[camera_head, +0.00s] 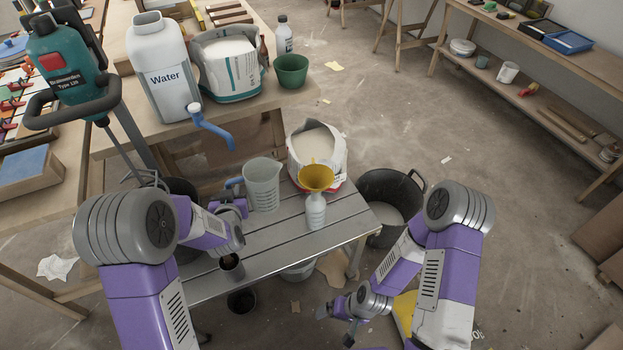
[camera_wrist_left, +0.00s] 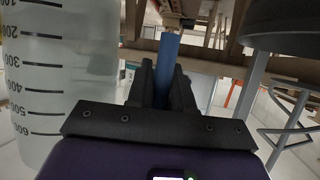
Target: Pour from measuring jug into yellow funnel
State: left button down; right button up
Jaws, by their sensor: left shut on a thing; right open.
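The clear measuring jug (camera_head: 263,188) is upright at the slatted metal table, left of the funnel. I cannot tell if its base touches the slats. My left gripper (camera_head: 236,192) is shut on its blue handle; in the left wrist view the handle (camera_wrist_left: 168,52) sits between the fingers, and the jug's graduated wall (camera_wrist_left: 60,85) fills the left side. The yellow funnel (camera_head: 316,178) sits upright in the neck of a pale bottle (camera_head: 315,212) on the table. My right gripper (camera_head: 338,316) is open and empty, low in front of the table, away from the jug and funnel.
An open bag of powder (camera_head: 318,147) stands close behind the funnel. A black bucket (camera_head: 390,207) is right of the slatted table (camera_head: 285,254). The water canister (camera_head: 163,75) and mixer (camera_head: 65,70) stand behind left.

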aim_at(227, 185)
pick_arm(q)
notch_tip(227, 185, up, 6)
jog(key=p, duration=0.3)
jog(key=shift+f+p, duration=0.2)
jog(key=shift+p, duration=0.2)
jog(key=shift+f, duration=0.1)
dwell(2.4)
